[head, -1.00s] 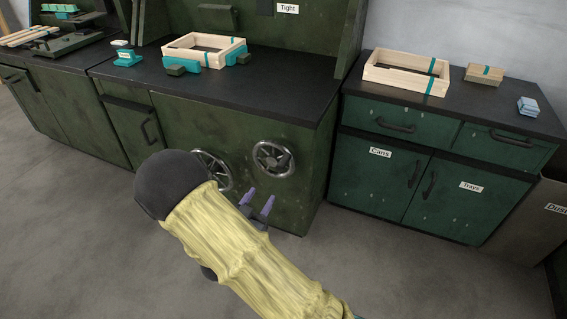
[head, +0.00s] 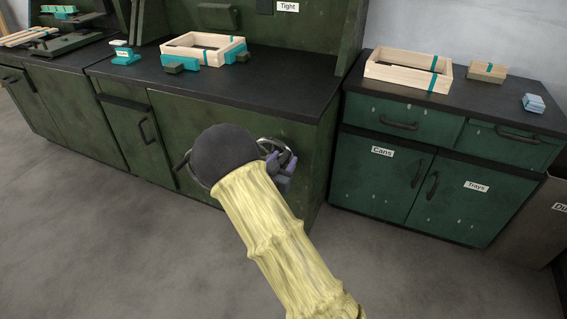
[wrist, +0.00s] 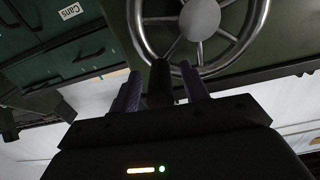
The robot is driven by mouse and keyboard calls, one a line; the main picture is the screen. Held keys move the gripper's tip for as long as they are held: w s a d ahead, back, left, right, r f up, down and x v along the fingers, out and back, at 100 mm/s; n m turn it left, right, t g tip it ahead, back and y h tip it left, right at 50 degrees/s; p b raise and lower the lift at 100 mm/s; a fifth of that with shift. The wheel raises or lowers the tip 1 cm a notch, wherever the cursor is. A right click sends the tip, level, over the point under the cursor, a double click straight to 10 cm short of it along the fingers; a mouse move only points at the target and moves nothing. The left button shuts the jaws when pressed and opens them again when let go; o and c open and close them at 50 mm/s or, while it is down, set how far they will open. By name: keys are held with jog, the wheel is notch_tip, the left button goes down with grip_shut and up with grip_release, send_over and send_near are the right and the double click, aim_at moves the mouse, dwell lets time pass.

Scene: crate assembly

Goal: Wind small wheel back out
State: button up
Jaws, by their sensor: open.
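Two metal handwheels are on the front of the dark green cabinet. The right-hand wheel (head: 268,140) is partly covered by my gripper (head: 281,162) in the head view. I cannot tell from these views which wheel is the smaller. The left-hand wheel (head: 192,174) is mostly hidden behind my arm. In the wrist view a spoked wheel (wrist: 200,18) fills the top, cut off by the edge. Its dark handle (wrist: 160,82) stands between the two purple fingers of my gripper (wrist: 162,88). The fingers are apart, with gaps beside the handle, so it is not clamped.
The cabinet's worktop (head: 270,85) overhangs the wheels and holds a wooden frame (head: 190,45) in teal fixtures. To the right, a green cabinet (head: 400,185) carries another wooden crate frame (head: 400,72). The floor in front is clear.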

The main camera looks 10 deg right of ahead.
jog(key=shift+w+d, duration=0.2)
jog(key=shift+w, duration=0.05)
grip_shut()
